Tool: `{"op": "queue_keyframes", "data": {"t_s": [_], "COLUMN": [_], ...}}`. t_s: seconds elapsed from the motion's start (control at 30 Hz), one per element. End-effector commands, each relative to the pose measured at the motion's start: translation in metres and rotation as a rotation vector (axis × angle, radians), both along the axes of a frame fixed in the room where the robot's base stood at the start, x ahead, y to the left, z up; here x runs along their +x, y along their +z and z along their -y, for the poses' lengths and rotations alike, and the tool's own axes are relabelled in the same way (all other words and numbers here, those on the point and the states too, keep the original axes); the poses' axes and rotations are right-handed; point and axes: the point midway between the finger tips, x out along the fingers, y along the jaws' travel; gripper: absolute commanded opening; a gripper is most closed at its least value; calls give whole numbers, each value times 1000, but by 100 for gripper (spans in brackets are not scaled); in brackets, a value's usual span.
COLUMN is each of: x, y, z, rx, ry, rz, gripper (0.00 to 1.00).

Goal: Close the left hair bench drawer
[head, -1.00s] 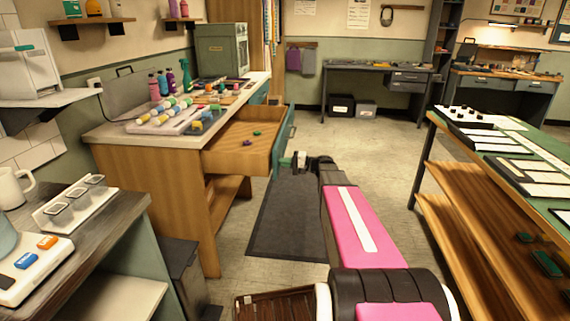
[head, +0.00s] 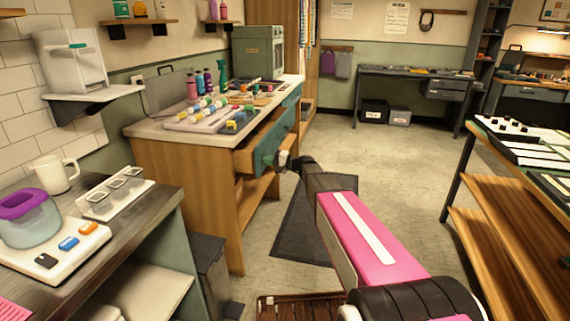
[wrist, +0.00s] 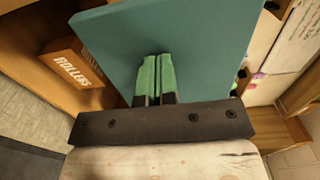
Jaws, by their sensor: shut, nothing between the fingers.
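The hair bench (head: 190,180) stands left of centre in the head view, wooden with a pale top. Its left drawer (head: 266,153), the near one, is partly out, with a teal front and wooden sides. My gripper (head: 284,160) is at the outer face of that front. In the wrist view the teal front (wrist: 200,45) fills the upper middle, and the green fingertips of my gripper (wrist: 153,78) are together, pointing at it and seemingly touching it. The fingers hold nothing. The drawer's handle is not clearly visible.
Rollers (head: 205,108) and bottles (head: 200,85) stand on the bench top. A box marked ROLLERS (wrist: 77,66) sits below the drawer. A dark mat (head: 300,230) lies on the floor. A shelved table (head: 500,205) stands at right; the floor between is clear.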

Motion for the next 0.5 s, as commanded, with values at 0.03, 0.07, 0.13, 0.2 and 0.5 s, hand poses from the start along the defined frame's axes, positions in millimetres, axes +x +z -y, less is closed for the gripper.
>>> {"op": "queue_keyframes", "data": {"t_s": [0.03, 0.07, 0.13, 0.2, 0.5], "x": [7, 9, 14, 19, 31], "y": [0, 0, -1, -1, -1], "z": [-15, -22, -38, -52, -92], "rx": [0, 0, 0, 0, 0], "ry": [2, 2, 2, 1, -1], "rz": [0, 0, 0, 0, 0], "gripper": [0, 0, 0, 0, 0]}}
